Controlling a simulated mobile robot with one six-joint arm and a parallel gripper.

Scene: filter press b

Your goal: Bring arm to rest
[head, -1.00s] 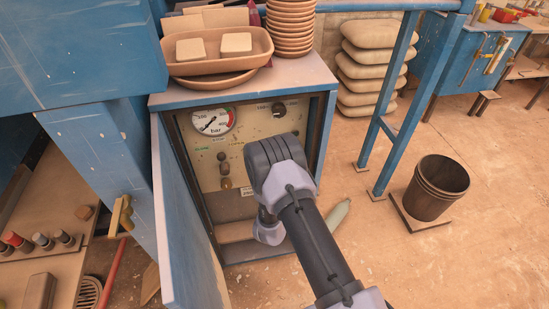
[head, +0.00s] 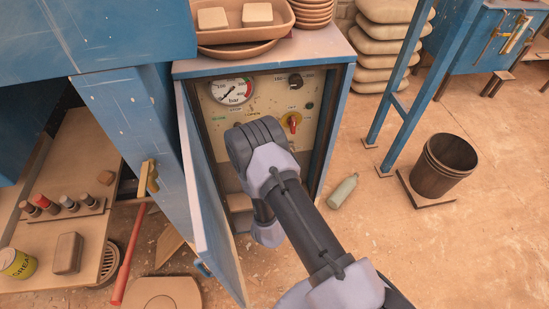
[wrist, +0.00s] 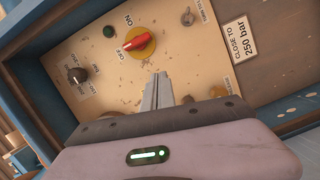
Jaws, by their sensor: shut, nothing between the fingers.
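My arm reaches from the lower right to the open control cabinet in the head view, and its elbow and forearm hide part of the panel (head: 262,100). My gripper (wrist: 163,78) shows in the wrist view with its two fingers together and nothing between them. It is in front of the panel, below a red rotary switch (wrist: 138,41) on a yellow plate marked ON and OFF. The same red switch (head: 292,121) shows in the head view. The pressure gauge (head: 232,91) is at the panel's upper left. I cannot tell whether the fingers touch anything.
The blue cabinet door (head: 210,185) stands open left of my arm. Bowls and trays (head: 235,35) are on the cabinet top. A blue post (head: 405,100), a bucket (head: 445,165) and a bottle (head: 343,190) are to the right. The floor at the lower right is clear.

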